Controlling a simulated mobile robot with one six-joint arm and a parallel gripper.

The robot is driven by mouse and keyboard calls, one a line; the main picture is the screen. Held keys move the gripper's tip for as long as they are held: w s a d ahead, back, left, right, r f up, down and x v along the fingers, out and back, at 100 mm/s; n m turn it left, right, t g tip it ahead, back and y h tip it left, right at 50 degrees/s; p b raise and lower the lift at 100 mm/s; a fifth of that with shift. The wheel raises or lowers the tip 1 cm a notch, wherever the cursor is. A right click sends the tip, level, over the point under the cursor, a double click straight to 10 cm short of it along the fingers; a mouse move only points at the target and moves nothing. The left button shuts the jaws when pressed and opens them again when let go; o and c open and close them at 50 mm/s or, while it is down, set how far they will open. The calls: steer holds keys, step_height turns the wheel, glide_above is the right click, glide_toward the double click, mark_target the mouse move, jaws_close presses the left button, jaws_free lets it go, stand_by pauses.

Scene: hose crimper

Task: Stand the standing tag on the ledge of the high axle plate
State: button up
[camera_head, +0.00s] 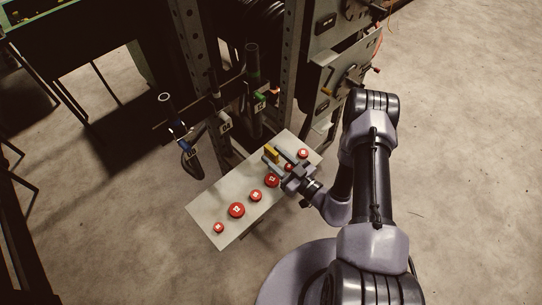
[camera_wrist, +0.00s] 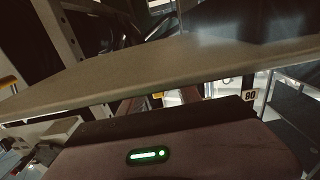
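A small yellow piece (camera_head: 271,153), perhaps the standing tag, shows between the fingertips of my gripper (camera_head: 275,156) over the far part of a pale shelf. I cannot tell whether the fingers touch it. In the wrist view a bit of yellow (camera_wrist: 157,101) shows below a broad board edge; most of the fingers are hidden there. Two grey plates with knobs are on the rack at the top: an upper one (camera_head: 325,22) and a lower one (camera_head: 329,88). I cannot tell which is the high axle plate, and no ledge shows clearly.
Several red numbered discs, one at the near end (camera_head: 219,228), lie along the pale shelf (camera_head: 208,205). Tubes on brackets (camera_head: 252,65) with small number tags stand left of the rack post (camera_head: 291,65). A board (camera_wrist: 90,85) crosses the wrist view closely. Open floor (camera_head: 460,120) lies right.

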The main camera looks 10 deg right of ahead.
mark_target(266, 145)
steer(key=b+x, duration=0.2)
steer(key=x, duration=0.3)
steer(key=shift+w+d, duration=0.1)
steer(key=shift+w, duration=0.1)
jaws_close()
steer(key=shift+r, duration=0.1)
steer(key=shift+s+d+r+p, duration=0.2)
steer(key=shift+r+p, duration=0.1)
steer(key=shift+p, duration=0.05)
steer(key=s+d+r+p, duration=0.5)
steer(key=s+d+r, duration=0.25)
steer(key=s, duration=0.35)
steer(key=w+r+m+h+b, duration=0.1)
steer(key=w+r+b, duration=0.1)
steer(key=w+r, duration=0.4)
step_height(266, 145, up, 3)
steer(key=shift+a+r+t, duration=0.1)
steer(key=shift+a+t, duration=0.3)
steer(key=shift+a, duration=0.05)
